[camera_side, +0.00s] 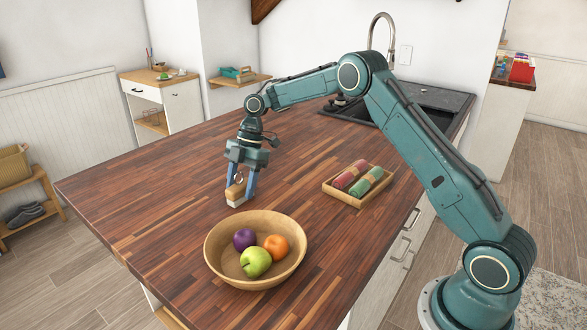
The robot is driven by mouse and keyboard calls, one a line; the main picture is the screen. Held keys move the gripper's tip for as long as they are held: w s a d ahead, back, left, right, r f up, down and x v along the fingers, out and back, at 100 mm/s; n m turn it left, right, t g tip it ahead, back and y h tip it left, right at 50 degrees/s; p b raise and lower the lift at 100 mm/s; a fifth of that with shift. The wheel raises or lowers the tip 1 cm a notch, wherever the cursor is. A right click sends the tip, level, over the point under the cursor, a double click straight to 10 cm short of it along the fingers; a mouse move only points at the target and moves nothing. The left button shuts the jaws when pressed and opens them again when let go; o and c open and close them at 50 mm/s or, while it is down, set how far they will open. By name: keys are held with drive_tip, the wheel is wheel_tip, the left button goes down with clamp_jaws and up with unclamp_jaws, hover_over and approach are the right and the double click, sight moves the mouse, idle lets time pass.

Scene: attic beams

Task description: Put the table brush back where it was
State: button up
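The table brush (236,195), with a tan wooden back and pale bristles, is at the middle of the wooden countertop, behind the fruit bowl. My gripper (241,188) points down over it, with its blue fingers on either side of the brush, and looks shut on it. The brush is at or just above the wood; I cannot tell whether it touches. The fingers hide part of its back.
A wooden bowl (222,266) with a purple, a green and an orange fruit stands in front of the brush. A wooden tray (345,198) with red and green rolled cloths lies to the right. The countertop (150,195) is clear on the left. A dark sink (432,97) is at the back.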

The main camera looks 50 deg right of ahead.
drive_tip(key=shift+v, duration=3.9)
drive_tip(key=shift+r, duration=0.1)
drive_tip(key=shift+a+r, duration=0.15)
drive_tip(key=shift+r, duration=0.05)
drive_tip(key=s+a+r+m+t, duration=0.1)
drive_tip(key=s+a+r+m, duration=0.15)
drive_tip(key=s+r, duration=0.25)
drive_tip(key=s+a+r+m+t+h, duration=0.1)
drive_tip(key=s+a+r+m, duration=0.1)
drive_tip(key=s+r+m, duration=0.25)
drive_tip(key=s+a+r+m+t, duration=0.1)
drive_tip(key=s+a+r+m, duration=0.15)
drive_tip(key=s+r, duration=0.35)
drive_tip(key=s+d+f+m+t+h, duration=0.1)
drive_tip(key=s+f+m, duration=0.2)
drive_tip(key=s, duration=0.8)
drive_tip(key=s+d+f+m+t+h, duration=0.1)
drive_tip(key=s+m, duration=0.4)
drive_tip(key=s, duration=0.7)
wheel_tip(320, 180, down, 2)
drive_tip(key=shift+d+t+h, duration=0.3)
drive_tip(key=shift+d+h, duration=0.4)
